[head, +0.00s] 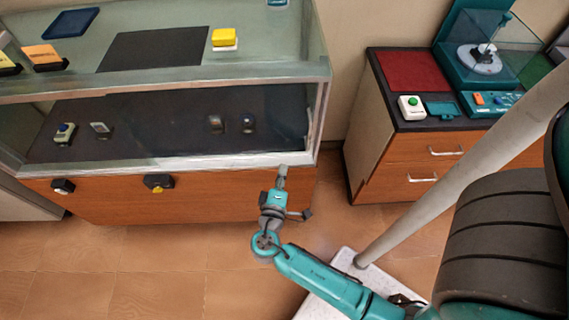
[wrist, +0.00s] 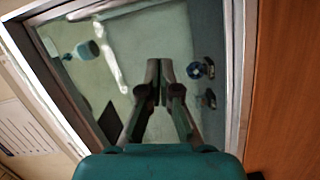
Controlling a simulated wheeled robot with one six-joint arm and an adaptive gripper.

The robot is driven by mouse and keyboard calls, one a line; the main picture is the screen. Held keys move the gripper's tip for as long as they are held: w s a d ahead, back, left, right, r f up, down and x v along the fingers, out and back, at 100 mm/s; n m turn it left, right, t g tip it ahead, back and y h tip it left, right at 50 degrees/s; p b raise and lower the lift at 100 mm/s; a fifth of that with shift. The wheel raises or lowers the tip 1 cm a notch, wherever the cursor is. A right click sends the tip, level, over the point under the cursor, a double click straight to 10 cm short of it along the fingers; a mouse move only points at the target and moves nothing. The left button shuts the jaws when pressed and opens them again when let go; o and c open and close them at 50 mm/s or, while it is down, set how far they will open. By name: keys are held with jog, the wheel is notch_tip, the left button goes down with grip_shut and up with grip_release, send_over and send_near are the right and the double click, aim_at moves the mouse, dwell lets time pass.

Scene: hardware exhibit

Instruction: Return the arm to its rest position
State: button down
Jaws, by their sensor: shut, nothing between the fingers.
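My arm (head: 325,280) reaches from the lower right of the head view toward the front of a glass display case (head: 190,161). My gripper (head: 282,172) is at the case's lower front edge, near its right corner. In the wrist view my gripper (wrist: 159,68) is shut, its two fingers together with nothing between them. The fingers point at the framed glass of the case. Whether the fingertips touch the case cannot be told.
The case holds several small devices; a yellow block (head: 224,37) and a dark blue tray (head: 71,23) sit on top. Black knobs (head: 159,182) stick out below. A wooden cabinet (head: 400,170) stands right, bearing a white button box (head: 411,107). Floor at lower left is clear.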

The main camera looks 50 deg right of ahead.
jog(key=shift+s+a, duration=0.1)
jog(key=shift+a, duration=0.15)
jog(key=shift+s+f, duration=0.1)
jog(key=s+a+f+n+t+y, duration=0.1)
jog(key=s+a+f+y, duration=0.35)
jog(key=s+y, duration=0.2)
jog(key=s+a+f+n+t+y, duration=0.1)
jog(key=s+a+f+t+y, duration=0.15)
jog(key=s+a+y, duration=0.4)
jog(key=s+a+r+m+t+y, duration=0.1)
jog(key=s+a+r+m+t, duration=0.1)
jog(key=s+r, duration=0.3)
jog(key=s+a+r+m+t+y, duration=0.1)
jog(key=s+a+r+m, duration=0.2)
jog(key=r, duration=1)
jog(key=s, duration=0.3)
jog(key=shift+t+y, duration=0.3)
jog(key=shift+t, duration=0.05)
jog(key=shift+s+a, duration=0.1)
